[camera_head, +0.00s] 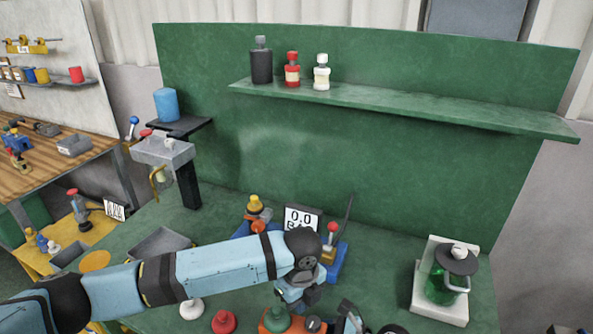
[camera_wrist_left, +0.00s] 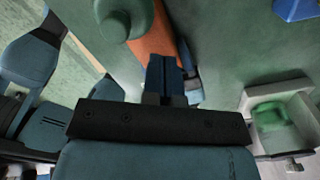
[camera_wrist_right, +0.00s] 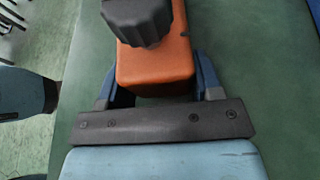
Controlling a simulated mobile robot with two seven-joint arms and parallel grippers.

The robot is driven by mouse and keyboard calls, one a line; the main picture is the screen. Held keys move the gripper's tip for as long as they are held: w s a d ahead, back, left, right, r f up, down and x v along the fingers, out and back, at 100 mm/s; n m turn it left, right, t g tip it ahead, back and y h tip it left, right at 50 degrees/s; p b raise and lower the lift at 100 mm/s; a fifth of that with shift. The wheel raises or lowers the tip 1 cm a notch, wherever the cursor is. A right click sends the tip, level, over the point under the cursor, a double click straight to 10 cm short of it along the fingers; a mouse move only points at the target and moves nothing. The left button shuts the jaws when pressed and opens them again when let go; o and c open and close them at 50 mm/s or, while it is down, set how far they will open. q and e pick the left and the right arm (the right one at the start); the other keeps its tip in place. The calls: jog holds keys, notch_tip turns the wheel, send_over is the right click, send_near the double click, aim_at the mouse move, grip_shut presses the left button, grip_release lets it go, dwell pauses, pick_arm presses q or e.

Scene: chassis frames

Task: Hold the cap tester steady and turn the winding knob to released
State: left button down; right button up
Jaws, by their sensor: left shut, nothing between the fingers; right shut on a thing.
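The cap tester (camera_wrist_right: 153,66) is an orange block with a dark ribbed winding knob (camera_wrist_right: 138,22) on top. In the head view the tester (camera_head: 268,325) is at the bottom edge, partly hidden. A green cap (camera_head: 277,319) sits on its left end. My right gripper (camera_wrist_right: 160,78) is shut on the orange body, one finger on each side. My left gripper (camera_wrist_left: 165,72) is shut and empty, pointing down over the tester, with the green cap (camera_wrist_left: 124,20) to its left in the left wrist view. The winding knob does not show clearly there; whether the fingers touch it I cannot tell.
A small display (camera_head: 302,217) and a blue stand with a red ball (camera_head: 333,228) are behind my left arm. A red knob-like piece (camera_head: 224,321) and a white one (camera_head: 191,309) lie left of the tester. A green jar (camera_head: 445,287) stands at right.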

pick_arm(q)
jog(key=shift+d+r, duration=0.15)
jog(key=shift+r, duration=0.8)
jog(key=shift+d+r, duration=0.15)
jog(key=shift+r, duration=0.8)
pick_arm(e)
jog(key=shift+s+d+f, duration=0.1)
jog(key=shift+d+f, duration=0.05)
jog(key=shift+f, duration=0.1)
jog(key=o, duration=1.2)
pick_arm(q)
jog(key=shift+d, duration=0.1)
pick_arm(e)
jog(key=shift+r, duration=0.1)
